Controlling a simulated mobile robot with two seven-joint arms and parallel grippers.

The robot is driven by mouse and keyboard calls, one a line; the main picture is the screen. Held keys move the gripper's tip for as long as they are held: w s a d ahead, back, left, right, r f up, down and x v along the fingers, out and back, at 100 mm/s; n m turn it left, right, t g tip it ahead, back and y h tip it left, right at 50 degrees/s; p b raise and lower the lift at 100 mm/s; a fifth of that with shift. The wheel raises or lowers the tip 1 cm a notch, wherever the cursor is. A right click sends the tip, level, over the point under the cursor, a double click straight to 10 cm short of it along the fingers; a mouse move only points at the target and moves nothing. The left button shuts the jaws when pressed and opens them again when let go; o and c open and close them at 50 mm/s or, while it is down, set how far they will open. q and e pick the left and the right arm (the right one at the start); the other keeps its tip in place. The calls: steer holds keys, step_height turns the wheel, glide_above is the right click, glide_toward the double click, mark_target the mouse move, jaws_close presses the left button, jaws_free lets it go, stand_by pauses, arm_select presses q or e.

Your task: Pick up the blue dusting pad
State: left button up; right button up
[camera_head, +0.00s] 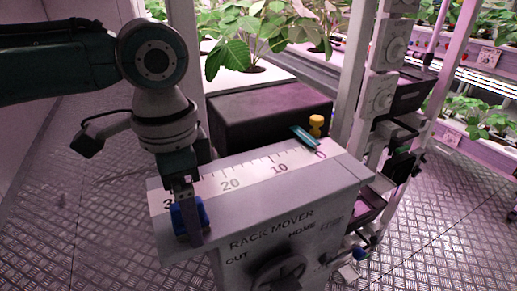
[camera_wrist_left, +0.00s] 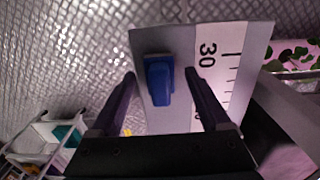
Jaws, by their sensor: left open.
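The blue dusting pad (camera_head: 180,218) lies at the left end of the rack mover's grey top, beside the 30 end of its printed scale. It also shows in the left wrist view (camera_wrist_left: 159,82), with a raised blue grip on a flatter base. My left gripper (camera_head: 190,218) is over the pad, pointing down. In the wrist view its two fingers (camera_wrist_left: 160,80) are open, one on each side of the pad, with gaps to it. The head view does not show clearly how far the fingertips are above the top. My right gripper is not in view.
The rack mover top (camera_head: 260,195) carries a yellow knob (camera_head: 316,125) and a teal pointer (camera_head: 304,137) near 0. A dark box (camera_head: 268,112) stands behind it. A handwheel (camera_head: 278,272) is on its front. Posts and plant racks stand at the right.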

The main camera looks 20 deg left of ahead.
arm_select(q)
jaws_close()
stand_by(0.6)
